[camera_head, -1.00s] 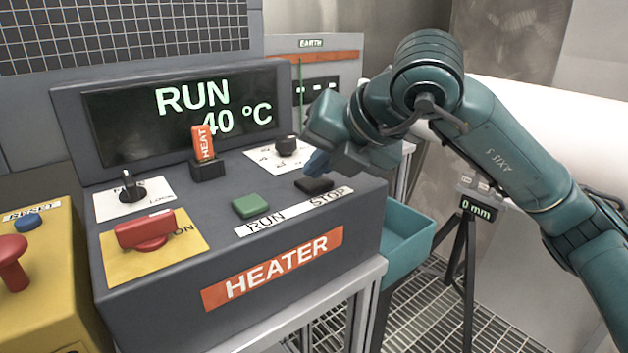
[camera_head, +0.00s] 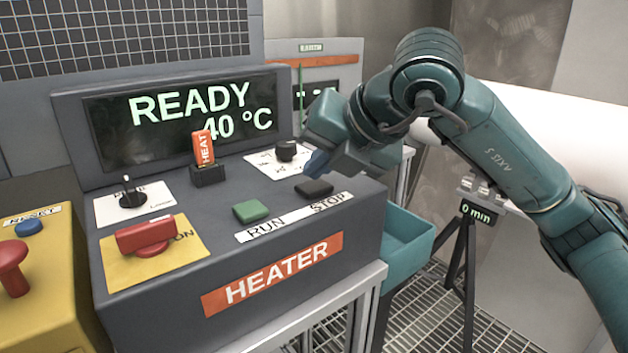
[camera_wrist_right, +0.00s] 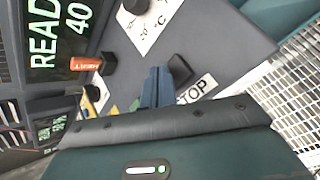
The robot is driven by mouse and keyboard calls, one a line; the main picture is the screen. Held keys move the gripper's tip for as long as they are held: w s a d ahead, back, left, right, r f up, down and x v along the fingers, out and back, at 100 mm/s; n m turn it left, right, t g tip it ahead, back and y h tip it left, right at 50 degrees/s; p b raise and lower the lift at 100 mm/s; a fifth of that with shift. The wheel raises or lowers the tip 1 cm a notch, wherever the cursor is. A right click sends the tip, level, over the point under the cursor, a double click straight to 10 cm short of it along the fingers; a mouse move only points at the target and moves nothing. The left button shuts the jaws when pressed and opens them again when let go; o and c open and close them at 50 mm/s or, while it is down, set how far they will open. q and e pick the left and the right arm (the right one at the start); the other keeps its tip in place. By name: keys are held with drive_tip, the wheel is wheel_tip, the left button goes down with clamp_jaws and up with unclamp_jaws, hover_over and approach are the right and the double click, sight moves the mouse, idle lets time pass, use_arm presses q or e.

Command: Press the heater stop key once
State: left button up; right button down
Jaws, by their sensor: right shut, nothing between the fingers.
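The heater stop key is a dark block (camera_head: 314,188) above the STOP label on the sloped heater panel (camera_head: 240,300). It also shows in the right wrist view (camera_wrist_right: 180,69), just right of my fingers. My right gripper (camera_head: 314,163) is shut and empty, its blue fingertips just above and behind the key. I cannot tell for sure whether they touch it, but a small gap seems to show. In the right wrist view the shut blue fingers (camera_wrist_right: 157,84) point toward the panel. The display (camera_head: 185,118) reads READY, 40 °C. My left gripper is not in view.
A green RUN key (camera_head: 251,211) sits left of the stop key. An orange HEAT tag (camera_head: 203,147), a black knob (camera_head: 286,150) and a red switch (camera_head: 146,234) stand on the panel. A teal bin (camera_head: 408,240) hangs at its right side.

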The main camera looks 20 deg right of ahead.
sight(319, 188)
drive_tip(key=shift+r, duration=0.25)
drive_tip(key=shift+r+p, duration=1.7)
drive_tip(key=shift+r, duration=0.9)
drive_tip(key=shift+f, duration=0.1)
